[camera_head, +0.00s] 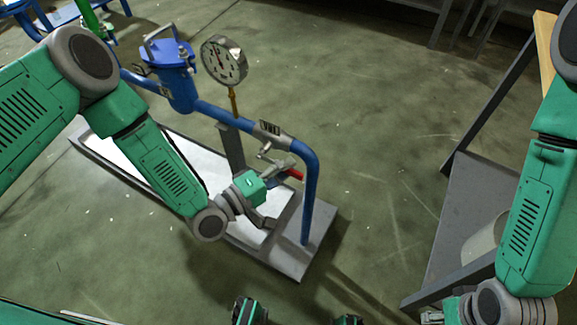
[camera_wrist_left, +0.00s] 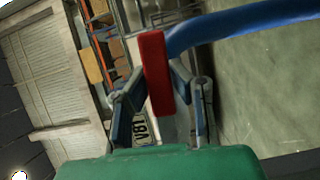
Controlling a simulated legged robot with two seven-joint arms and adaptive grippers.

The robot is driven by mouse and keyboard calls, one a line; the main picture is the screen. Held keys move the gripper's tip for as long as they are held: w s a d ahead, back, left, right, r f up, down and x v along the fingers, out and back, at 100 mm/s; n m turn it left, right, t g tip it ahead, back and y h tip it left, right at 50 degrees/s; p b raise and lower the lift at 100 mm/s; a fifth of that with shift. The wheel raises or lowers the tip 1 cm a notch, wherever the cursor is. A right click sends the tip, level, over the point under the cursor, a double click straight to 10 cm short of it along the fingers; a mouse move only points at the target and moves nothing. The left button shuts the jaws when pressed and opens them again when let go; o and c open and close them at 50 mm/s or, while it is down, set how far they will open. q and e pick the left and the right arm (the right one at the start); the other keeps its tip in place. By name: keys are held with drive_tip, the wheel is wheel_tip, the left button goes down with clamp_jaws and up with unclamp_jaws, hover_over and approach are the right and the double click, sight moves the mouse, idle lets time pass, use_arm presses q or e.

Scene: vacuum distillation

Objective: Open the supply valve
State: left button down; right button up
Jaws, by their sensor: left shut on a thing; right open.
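The supply valve's red handle (camera_head: 296,174) is on the blue pipe (camera_head: 312,185) near its right-hand bend. My left gripper (camera_head: 280,173) is at the handle. In the left wrist view the red handle (camera_wrist_left: 154,72) stands between the two fingers of my left gripper (camera_wrist_left: 160,85), which is shut on it.
A round gauge (camera_head: 223,61) and a blue lidded vessel (camera_head: 176,75) stand along the pipe, above a grey tray-like base (camera_head: 285,255). A grey shelf frame (camera_head: 465,195) stands at the right, near my right arm. The floor between is clear.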

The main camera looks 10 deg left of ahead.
use_arm(q)
drive_tip(key=c, duration=1.4)
unclamp_jaws()
drive_tip(key=shift+s+a+f, duration=0.1)
drive_tip(key=shift+s+f, duration=0.15)
drive_tip(key=shift+s, duration=0.1)
drive_tip(key=shift+a+r, duration=0.15)
drive_tip(key=shift+a, duration=0.05)
use_arm(e)
drive_tip(key=shift+s+a+r, duration=0.15)
drive_tip(key=shift+a, duration=0.15)
use_arm(q)
drive_tip(key=v, duration=1.2)
use_arm(e)
drive_tip(key=shift+d, duration=0.2)
